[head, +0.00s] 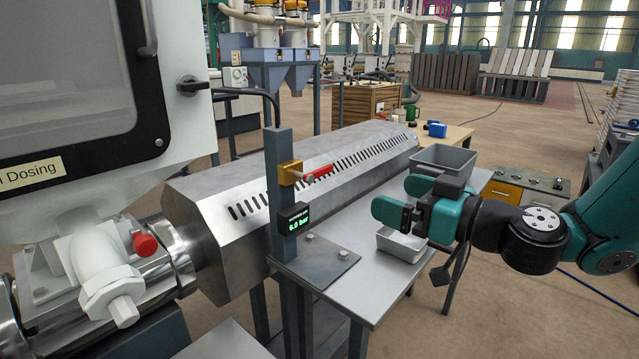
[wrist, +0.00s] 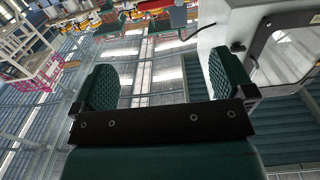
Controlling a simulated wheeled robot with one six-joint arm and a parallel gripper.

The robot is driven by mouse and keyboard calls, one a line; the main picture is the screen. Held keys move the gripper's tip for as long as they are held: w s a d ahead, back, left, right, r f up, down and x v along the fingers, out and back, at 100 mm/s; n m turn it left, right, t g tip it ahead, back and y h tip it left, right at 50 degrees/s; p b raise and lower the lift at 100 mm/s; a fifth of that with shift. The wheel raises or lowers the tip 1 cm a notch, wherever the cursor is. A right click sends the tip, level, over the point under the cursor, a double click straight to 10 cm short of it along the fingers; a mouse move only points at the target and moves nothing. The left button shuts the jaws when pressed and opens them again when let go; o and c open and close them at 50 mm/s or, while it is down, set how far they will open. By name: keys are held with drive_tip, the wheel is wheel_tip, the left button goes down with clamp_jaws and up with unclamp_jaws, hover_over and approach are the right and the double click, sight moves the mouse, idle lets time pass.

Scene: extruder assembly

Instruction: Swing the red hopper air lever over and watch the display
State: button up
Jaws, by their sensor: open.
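The red lever (head: 319,173) sticks out to the right from a brass valve body (head: 290,172) on a grey post (head: 281,200). Below it on the post is a small black display (head: 294,219) with green digits reading about 6.0 bar. My gripper (head: 405,197) is to the right of the lever, apart from it, over the metal table. In the wrist view my gripper (wrist: 162,85) has its two green fingers wide apart with nothing between them. The lever cannot be made out in the wrist view.
A perforated metal housing (head: 240,215) runs behind the post. Grey bins (head: 443,159) stand near my gripper on the metal table (head: 345,290). A white dosing cabinet (head: 185,120) with a red knob (head: 144,244) below it fills the left. The space between lever and gripper looks clear.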

sight(320, 170)
drive_tip(key=p+x, duration=0.7)
drive_tip(key=x, duration=1)
drive_tip(key=shift+r, duration=0.15)
drive_tip(key=c, duration=1.1)
drive_tip(key=shift+a, duration=0.1)
